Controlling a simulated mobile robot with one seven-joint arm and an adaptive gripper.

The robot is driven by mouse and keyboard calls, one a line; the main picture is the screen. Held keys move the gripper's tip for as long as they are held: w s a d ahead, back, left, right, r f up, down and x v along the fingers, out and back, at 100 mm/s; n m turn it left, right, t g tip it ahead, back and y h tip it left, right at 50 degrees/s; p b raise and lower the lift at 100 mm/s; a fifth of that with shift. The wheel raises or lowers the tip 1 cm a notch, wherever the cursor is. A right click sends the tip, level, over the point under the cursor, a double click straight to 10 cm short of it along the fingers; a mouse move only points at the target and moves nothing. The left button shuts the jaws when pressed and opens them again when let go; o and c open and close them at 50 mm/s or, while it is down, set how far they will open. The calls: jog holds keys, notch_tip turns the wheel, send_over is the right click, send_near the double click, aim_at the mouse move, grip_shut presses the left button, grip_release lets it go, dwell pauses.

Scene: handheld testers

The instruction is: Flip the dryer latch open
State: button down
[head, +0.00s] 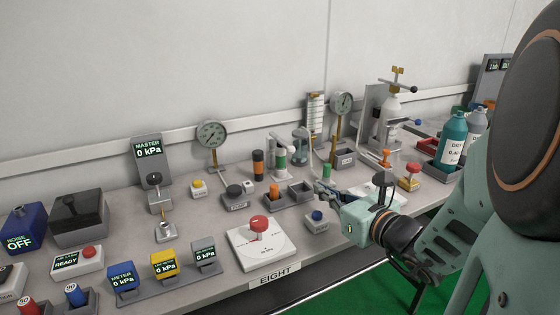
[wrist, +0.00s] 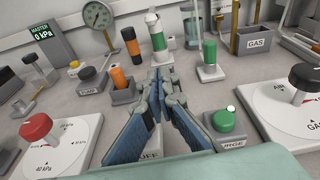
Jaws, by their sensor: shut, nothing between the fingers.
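No part is readably labelled as the dryer. An upright column with a white top and green band (head: 280,152) stands behind the bench's middle and may be it; it also shows in the wrist view (wrist: 155,32). I cannot make out a latch on it. My gripper (head: 322,190) is over the bench, in front of and to the right of that column. In the wrist view its fingers (wrist: 163,72) come together at the tips, shut and empty, below the column in the picture. The fingers hide part of the bench and a block beneath them.
A small green cylinder on a white base (wrist: 209,58) stands right of the fingers. A grey block with an orange knob (wrist: 120,82) is to the left. A red dial on a white plate (head: 258,230) and a GAS box (wrist: 253,40) are nearby. Bare bench shows between parts.

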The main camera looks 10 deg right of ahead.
jog(key=shift+p+x, duration=0.9)
jog(key=shift+p, duration=1.45)
jog(key=b+x, duration=0.1)
jog(key=x, duration=0.7)
jog(key=shift+s+a+f, duration=0.1)
jog(key=shift+f, duration=0.1)
jog(key=r, duration=0.3)
jog(key=shift+w+a, duration=0.1)
jog(key=shift+w, duration=0.3)
jog(key=shift+w+a+r, duration=0.15)
jog(key=shift+w+r, duration=0.1)
jog(key=shift+r, duration=0.25)
jog(key=shift+r+p, duration=0.1)
jog(key=shift+p, duration=0.3)
jog(key=shift+r+g+p, duration=0.3)
jog(key=shift+r+p, duration=0.05)
jog(key=shift+p, duration=0.5)
